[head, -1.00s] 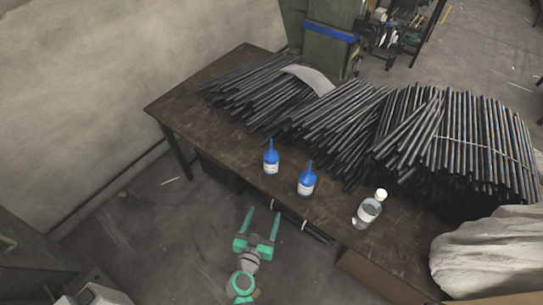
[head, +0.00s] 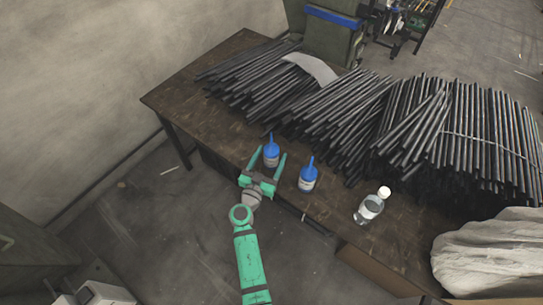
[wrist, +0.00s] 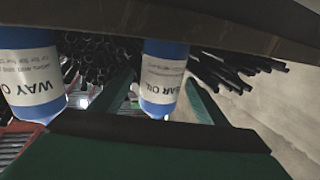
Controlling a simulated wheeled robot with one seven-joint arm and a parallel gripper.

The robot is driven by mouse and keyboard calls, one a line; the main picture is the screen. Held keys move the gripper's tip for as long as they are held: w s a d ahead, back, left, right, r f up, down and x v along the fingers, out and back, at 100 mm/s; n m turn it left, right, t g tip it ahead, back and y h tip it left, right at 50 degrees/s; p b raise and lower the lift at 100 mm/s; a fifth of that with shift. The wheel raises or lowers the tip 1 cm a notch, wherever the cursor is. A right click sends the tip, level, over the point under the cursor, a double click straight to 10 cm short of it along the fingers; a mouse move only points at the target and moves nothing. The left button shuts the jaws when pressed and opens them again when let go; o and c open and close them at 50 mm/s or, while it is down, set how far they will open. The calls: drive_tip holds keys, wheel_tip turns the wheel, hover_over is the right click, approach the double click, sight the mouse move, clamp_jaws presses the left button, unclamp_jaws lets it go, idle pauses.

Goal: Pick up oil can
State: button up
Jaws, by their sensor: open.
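Two blue bottles with pointed nozzles and white labels stand upright near the front edge of the table. In the head view, the left bottle (head: 271,157) is between the fingers of my open gripper (head: 269,155). The right bottle (head: 308,181) stands just outside the right finger. In the wrist view, the bottle between my green fingers has a label ending in "EAR OIL" (wrist: 162,80), with its first letter unclear. The other reads "WAY O" (wrist: 32,75), the rest cut off. The fingers do not appear closed on either bottle.
Heaps of dark rods (head: 330,110) fill the table behind the bottles. A pale wrapped bundle (head: 488,250) is at the right. The table's left end is clear.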

sight(275, 147)
drive_tip(key=x, duration=0.5)
drive_tip(key=shift+a, duration=0.1)
drive_tip(key=c, duration=1.3)
